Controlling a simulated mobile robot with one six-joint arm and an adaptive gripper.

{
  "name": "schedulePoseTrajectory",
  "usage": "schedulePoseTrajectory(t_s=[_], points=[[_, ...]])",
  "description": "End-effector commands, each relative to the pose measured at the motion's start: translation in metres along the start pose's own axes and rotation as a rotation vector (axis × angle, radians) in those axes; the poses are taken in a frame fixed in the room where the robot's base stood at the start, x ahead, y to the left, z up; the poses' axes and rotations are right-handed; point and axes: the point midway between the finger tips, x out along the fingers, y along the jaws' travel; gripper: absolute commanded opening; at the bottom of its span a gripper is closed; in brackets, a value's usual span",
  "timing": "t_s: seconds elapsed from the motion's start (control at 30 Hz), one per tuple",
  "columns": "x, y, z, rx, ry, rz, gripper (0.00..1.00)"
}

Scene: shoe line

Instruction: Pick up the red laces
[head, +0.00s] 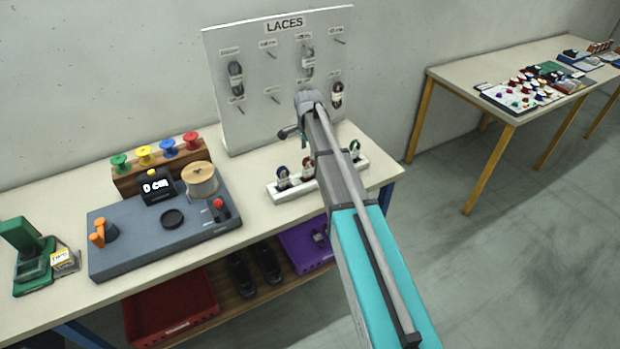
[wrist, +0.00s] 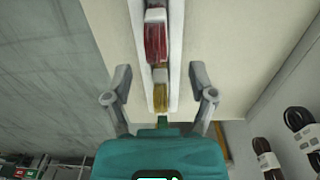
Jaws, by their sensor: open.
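The red laces (wrist: 155,42) are a bundle with a white band, in the white rack (wrist: 176,60) in the wrist view. In the head view the red laces (head: 308,168) show just left of my arm, in the same rack (head: 291,189). My gripper (wrist: 158,97) is open and empty in the wrist view. Its fingers lie either side of the rack, level with the yellow laces (wrist: 160,95), and the red laces sit above them in the picture. In the head view my gripper (head: 297,128) is partly hidden by my arm.
Blue laces (head: 282,178) and green laces (head: 355,150) stand in the rack's ends. A LACES board (head: 250,110) with dark laces on pegs stands behind. A grey measuring device (head: 130,240) and a spool rack (head: 150,175) fill the bench to the left.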

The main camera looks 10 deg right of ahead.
Motion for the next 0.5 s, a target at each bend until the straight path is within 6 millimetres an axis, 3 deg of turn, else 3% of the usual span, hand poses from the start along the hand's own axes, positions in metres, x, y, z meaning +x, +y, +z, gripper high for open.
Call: schedulePoseTrajectory(t_s=[0.2, 0.5], points=[[0.019, 0.0, 0.0, 0.0, 0.0, 0.0, 0.73], [0.023, 0.0, 0.0, 0.001, 0.0, 0.0, 0.73]])
